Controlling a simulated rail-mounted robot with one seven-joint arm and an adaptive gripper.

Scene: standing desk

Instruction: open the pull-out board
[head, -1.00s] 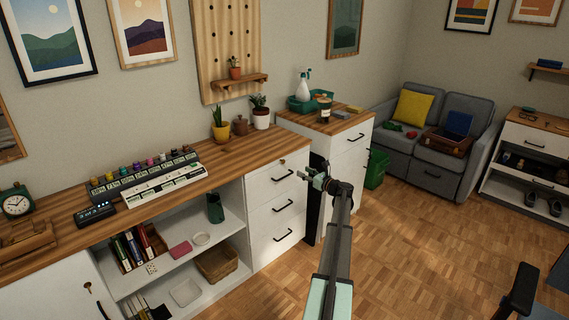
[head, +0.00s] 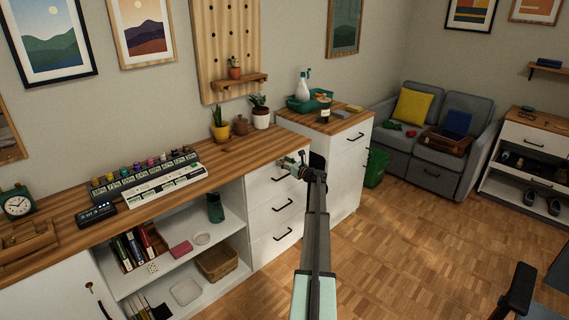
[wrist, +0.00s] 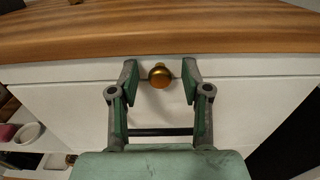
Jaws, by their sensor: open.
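The pull-out board shows in the wrist view as a thin white front strip (wrist: 255,66) directly under the wooden desktop. A round brass knob (wrist: 159,75) sits on it. The board looks flush with the cabinet front. My gripper (wrist: 160,80) is open, with one finger on each side of the knob and a gap visible on both sides. In the head view my gripper (head: 287,161) is at the top of the white drawer unit, just under the desktop edge, and it hides the knob.
The wooden desktop (head: 150,185) overhangs just above the fingers. Below the board is the top drawer, whose dark bar handle (wrist: 160,132) crosses behind the fingers. A taller white cabinet (head: 345,160) stands to the right. The parquet floor (head: 400,260) in front is clear.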

